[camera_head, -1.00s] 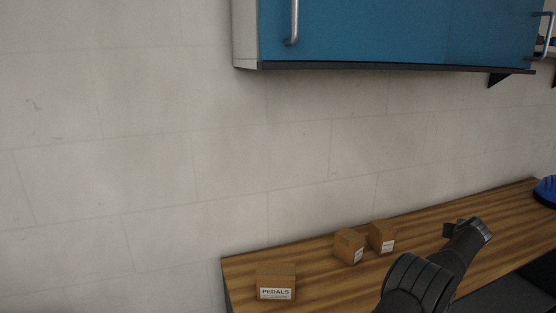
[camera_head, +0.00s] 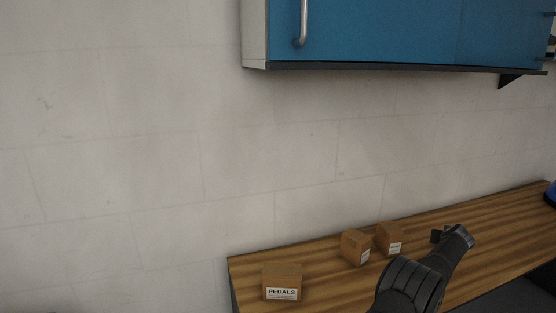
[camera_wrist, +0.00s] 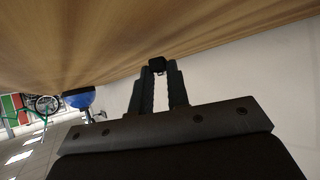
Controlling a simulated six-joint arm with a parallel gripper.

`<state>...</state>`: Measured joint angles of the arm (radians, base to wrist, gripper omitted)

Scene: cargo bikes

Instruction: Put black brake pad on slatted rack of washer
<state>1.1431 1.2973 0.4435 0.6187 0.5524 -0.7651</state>
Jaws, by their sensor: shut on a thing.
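My gripper (camera_wrist: 157,82) shows in the wrist view with its two dark fingers shut on a small black block, the black brake pad (camera_wrist: 157,64), at the fingertips. In the head view my gripper (camera_head: 441,237) is above the wooden bench at the right, and the small dark shape at its tip is hard to make out. The washer and its slatted rack cannot be made out in either view.
The wooden bench (camera_head: 335,288) carries a box labelled PEDALS (camera_head: 282,281) and two small cardboard boxes (camera_head: 355,246) (camera_head: 389,238). A blue cabinet (camera_head: 400,30) hangs on the wall above. A blue object (camera_head: 551,194) is at the right edge. A bicycle wheel (camera_wrist: 47,104) shows in the wrist view.

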